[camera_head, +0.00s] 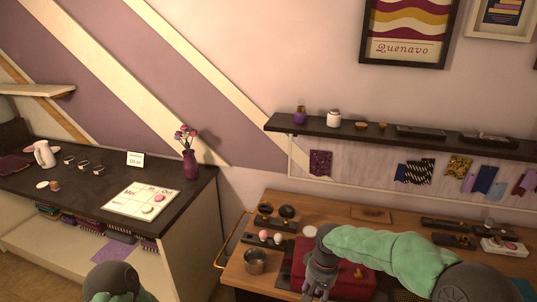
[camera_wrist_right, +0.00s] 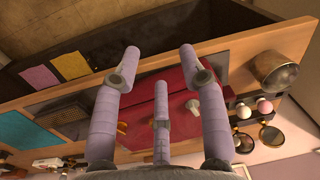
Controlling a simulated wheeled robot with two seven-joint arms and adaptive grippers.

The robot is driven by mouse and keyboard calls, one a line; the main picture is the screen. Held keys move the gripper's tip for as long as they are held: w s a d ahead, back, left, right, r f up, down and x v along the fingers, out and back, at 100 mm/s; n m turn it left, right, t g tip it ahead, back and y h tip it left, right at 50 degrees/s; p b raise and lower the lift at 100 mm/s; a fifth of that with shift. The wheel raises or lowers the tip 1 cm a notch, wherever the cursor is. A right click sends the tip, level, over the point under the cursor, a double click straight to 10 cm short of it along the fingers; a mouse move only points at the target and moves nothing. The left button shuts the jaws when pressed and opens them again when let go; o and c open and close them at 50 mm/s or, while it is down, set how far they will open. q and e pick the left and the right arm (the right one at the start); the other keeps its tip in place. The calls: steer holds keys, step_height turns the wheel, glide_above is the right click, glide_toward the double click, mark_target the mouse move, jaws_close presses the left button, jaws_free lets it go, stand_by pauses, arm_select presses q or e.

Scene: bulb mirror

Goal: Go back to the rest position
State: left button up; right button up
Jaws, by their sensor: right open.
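My right gripper (camera_head: 318,288) hangs from the green-sleeved right arm over the left part of a red case (camera_head: 350,285) on the wooden workbench. In the right wrist view its three lilac fingers (camera_wrist_right: 160,60) are spread, with nothing between them. The red case (camera_wrist_right: 175,85) lies below them, with a small pale knob-like piece (camera_wrist_right: 193,105) on it. At the lower left of the head view, part of my left arm shows; its gripper is out of view.
A metal cup (camera_head: 255,262) stands left of the case. A pink bulb (camera_head: 263,235) and a pale bulb (camera_head: 277,238) sit in a dark holder behind it. A dark wall shelf (camera_head: 400,135) runs above the bench. A dark counter (camera_head: 95,180) stands at left.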

steer(key=s+a+f+y, duration=0.15)
steer(key=s+f, duration=0.25)
steer(key=f, duration=0.7)
steer(key=s+a+f+m+y, duration=0.1)
steer(key=s+a+f+m, duration=0.1)
steer(key=s+f, duration=1.4)
steer(key=shift+s+f+t, duration=0.25)
steer(key=shift+s+t, duration=0.05)
steer(key=shift+s, duration=0.95)
